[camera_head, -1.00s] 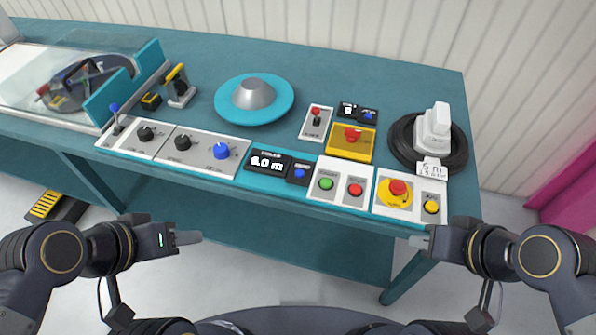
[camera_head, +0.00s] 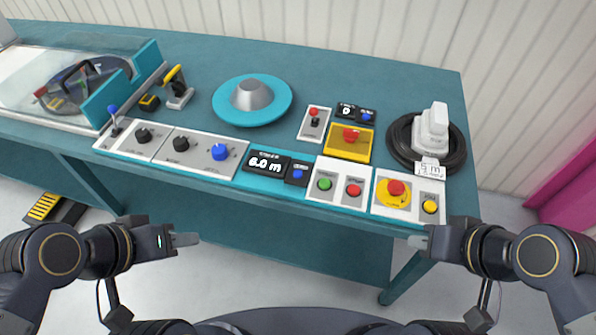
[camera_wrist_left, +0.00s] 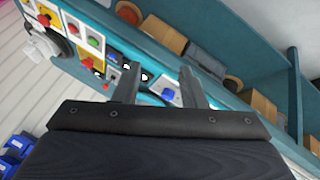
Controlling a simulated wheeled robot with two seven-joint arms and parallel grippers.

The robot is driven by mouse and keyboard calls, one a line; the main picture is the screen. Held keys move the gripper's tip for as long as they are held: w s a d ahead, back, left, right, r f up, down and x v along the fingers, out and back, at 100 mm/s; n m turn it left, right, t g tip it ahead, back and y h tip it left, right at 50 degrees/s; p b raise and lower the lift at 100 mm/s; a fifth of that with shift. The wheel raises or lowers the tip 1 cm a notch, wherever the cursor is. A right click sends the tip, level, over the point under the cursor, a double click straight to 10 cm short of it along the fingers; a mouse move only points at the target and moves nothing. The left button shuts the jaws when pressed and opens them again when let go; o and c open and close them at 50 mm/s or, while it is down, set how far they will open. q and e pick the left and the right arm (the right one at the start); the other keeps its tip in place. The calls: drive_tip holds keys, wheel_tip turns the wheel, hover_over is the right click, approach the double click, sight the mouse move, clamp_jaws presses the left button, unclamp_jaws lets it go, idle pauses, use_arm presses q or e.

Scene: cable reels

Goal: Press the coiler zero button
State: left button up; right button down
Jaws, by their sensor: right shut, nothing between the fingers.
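Two blue push buttons sit beside black displays on the turquoise bench. One blue button (camera_head: 297,174) is right of the display (camera_head: 265,165) reading about 6.0 m, at the front edge. The other blue button (camera_head: 366,117) is farther back, beside a small display (camera_head: 346,110) that seems to read 0. Their labels are too small to read, so I cannot tell which is the coiler zero button. My left gripper (camera_head: 188,239) is low in front of the bench, open and empty; its spread fingers show in the left wrist view (camera_wrist_left: 158,88). My right gripper (camera_head: 418,242) is shut and empty, near the bench's front right edge.
A blue knob (camera_head: 220,152), a green button (camera_head: 324,184), a red button (camera_head: 354,190) and an emergency stop (camera_head: 397,188) line the front edge. A turquoise disc (camera_head: 275,107) stands behind. A black cable coil (camera_head: 455,158) lies at right. Bare bench lies at the back.

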use_arm(q)
clamp_jaws()
idle(1.4)
